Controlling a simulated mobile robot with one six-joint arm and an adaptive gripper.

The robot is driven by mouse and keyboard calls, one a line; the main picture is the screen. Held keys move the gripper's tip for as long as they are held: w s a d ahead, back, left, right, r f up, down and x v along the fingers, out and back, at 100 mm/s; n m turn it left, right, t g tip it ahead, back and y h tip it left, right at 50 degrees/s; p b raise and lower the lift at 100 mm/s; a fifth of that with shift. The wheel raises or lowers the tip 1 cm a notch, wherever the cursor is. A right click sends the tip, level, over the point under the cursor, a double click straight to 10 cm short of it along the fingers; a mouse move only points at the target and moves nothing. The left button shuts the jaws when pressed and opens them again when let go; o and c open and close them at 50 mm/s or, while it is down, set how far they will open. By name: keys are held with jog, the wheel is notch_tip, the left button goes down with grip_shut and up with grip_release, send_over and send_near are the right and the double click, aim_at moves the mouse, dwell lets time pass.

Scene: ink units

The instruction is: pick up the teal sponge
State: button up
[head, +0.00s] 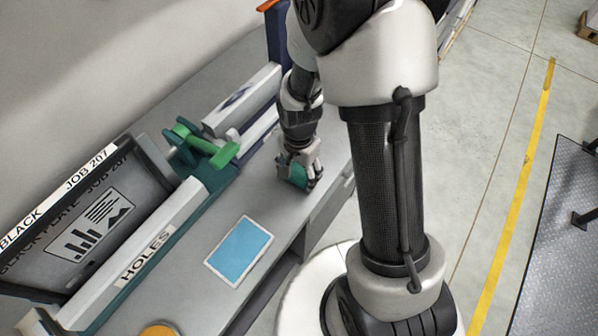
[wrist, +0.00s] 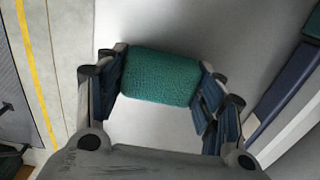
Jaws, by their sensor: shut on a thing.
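The teal sponge (wrist: 160,76) is a rounded block with a textured surface, between the two fingers of my gripper (wrist: 163,90) in the wrist view. Both fingers touch its ends. In the head view my gripper (head: 299,172) points down at the grey bench, and part of the sponge (head: 298,177) shows between its fingers. The fingers hide the rest of it there. I cannot tell whether the sponge touches the bench top or is just above it.
A light blue rectangle with a pale border (head: 240,251) lies on the bench (head: 200,297). A grey press unit marked HOLES (head: 146,254), a green clamp knob (head: 205,146) and a dark plate marked JOB 207 (head: 95,225) stand to the left. An orange disc (head: 158,330) is at the bottom.

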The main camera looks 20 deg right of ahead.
aim_at(299, 172)
notch_tip(299, 172, up, 20)
jog(key=p, duration=0.5)
jog(key=shift+f+p, duration=0.2)
jog(key=shift+p, duration=0.1)
